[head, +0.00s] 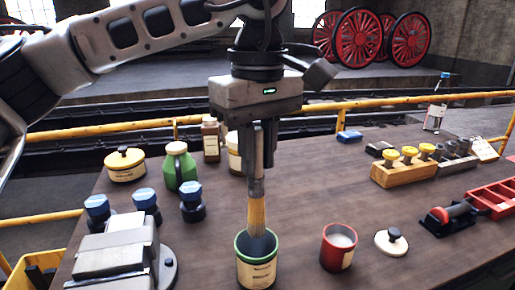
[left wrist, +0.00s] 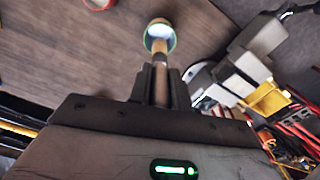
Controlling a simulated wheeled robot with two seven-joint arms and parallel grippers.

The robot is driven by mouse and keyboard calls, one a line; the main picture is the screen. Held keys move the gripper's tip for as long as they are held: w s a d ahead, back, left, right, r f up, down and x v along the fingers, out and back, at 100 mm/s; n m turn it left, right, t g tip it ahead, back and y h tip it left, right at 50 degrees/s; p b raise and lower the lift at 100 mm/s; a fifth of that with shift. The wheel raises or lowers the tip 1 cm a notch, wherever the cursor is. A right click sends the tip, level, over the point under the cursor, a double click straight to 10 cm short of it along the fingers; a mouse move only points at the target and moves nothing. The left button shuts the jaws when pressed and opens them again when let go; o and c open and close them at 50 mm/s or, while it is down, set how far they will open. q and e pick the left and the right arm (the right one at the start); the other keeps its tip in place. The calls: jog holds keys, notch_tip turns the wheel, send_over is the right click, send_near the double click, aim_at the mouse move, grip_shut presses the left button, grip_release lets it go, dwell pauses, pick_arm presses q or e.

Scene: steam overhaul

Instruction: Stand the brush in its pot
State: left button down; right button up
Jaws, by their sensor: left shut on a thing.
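My left gripper (head: 262,162) is shut on the brush (head: 257,212) and holds it upright, bristles down, at the front middle of the table. The pot (head: 257,272) is dark with a green rim and a cream label, and stands directly below. In the head view the brush's lower end shows within the pot's mouth; whether it touches the bottom is hidden. In the left wrist view the brush (left wrist: 161,62) points at the green-rimmed pot (left wrist: 172,47). My right gripper is not in view.
A red tin (head: 337,252) stands right of the pot, with a round lid (head: 391,243) beside it. A grey vise (head: 115,252) and several blue-capped bottles (head: 146,201) are at left. A green can (head: 181,168) stands behind.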

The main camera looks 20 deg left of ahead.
aim_at(258, 207)
pick_arm(q)
jog(key=shift+f+b, duration=1.1)
jog(key=shift+f, duration=0.8)
jog(key=shift+f+b, duration=0.95)
jog(key=shift+f, duration=0.3)
jog(key=shift+f+b, duration=0.3)
jog(key=shift+f, duration=0.25)
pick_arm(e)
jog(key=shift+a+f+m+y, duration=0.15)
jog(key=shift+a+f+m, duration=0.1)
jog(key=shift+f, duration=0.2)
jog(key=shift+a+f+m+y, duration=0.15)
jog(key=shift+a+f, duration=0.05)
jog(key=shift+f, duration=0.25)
